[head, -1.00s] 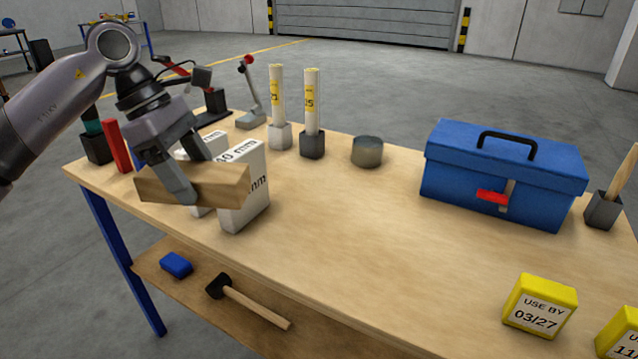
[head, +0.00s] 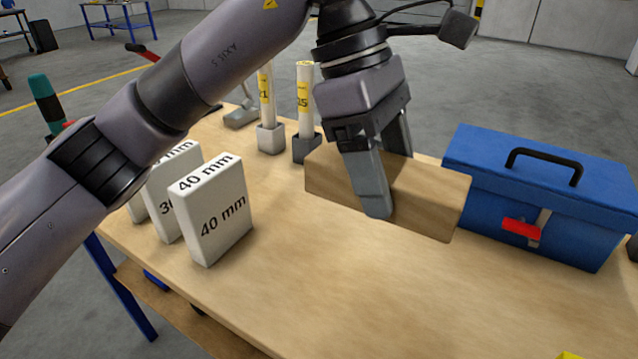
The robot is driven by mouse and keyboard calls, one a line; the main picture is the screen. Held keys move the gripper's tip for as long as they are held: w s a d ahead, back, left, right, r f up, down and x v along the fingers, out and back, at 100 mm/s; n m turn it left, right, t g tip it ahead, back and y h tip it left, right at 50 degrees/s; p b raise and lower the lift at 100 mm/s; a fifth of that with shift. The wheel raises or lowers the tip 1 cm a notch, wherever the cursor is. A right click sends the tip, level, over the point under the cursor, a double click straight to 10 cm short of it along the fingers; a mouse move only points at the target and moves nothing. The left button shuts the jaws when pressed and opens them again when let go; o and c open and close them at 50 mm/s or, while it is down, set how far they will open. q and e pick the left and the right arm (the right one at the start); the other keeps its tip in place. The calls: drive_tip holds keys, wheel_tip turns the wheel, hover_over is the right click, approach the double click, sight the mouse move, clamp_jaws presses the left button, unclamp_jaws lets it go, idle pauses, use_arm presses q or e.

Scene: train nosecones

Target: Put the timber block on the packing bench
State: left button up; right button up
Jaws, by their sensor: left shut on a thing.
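The timber block (head: 435,204) is a plain brown wooden bar. My left gripper (head: 389,185) is shut on it near its middle, with one finger on the near face and the other largely behind. The block appears to be above the wooden-topped bench (head: 300,300), in front of the left end of the blue toolbox in the picture. Whether its underside touches the top cannot be told. Which bench is the packing bench is not marked in view. My right gripper is not in view.
White blocks, one marked 40 mm (head: 214,210), stand at the left. Two upright tubes (head: 304,95) in holders stand behind the timber block. The blue toolbox (head: 545,190) with a red latch stands at the right. The front middle of the top is clear.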

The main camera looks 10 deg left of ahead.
use_arm(q)
drive_tip(key=shift+w+d, duration=0.1)
drive_tip(key=shift+w, duration=0.2)
drive_tip(key=shift+f, duration=0.2)
approach(378, 309)
drive_tip(key=x, duration=0.5)
drive_tip(key=shift+d, duration=0.1)
drive_tip(key=shift+f, duration=0.3)
drive_tip(key=o, duration=1.3)
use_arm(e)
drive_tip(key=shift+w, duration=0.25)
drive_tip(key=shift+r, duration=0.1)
use_arm(q)
drive_tip(key=shift+r, duration=0.15)
drive_tip(key=v, duration=1.2)
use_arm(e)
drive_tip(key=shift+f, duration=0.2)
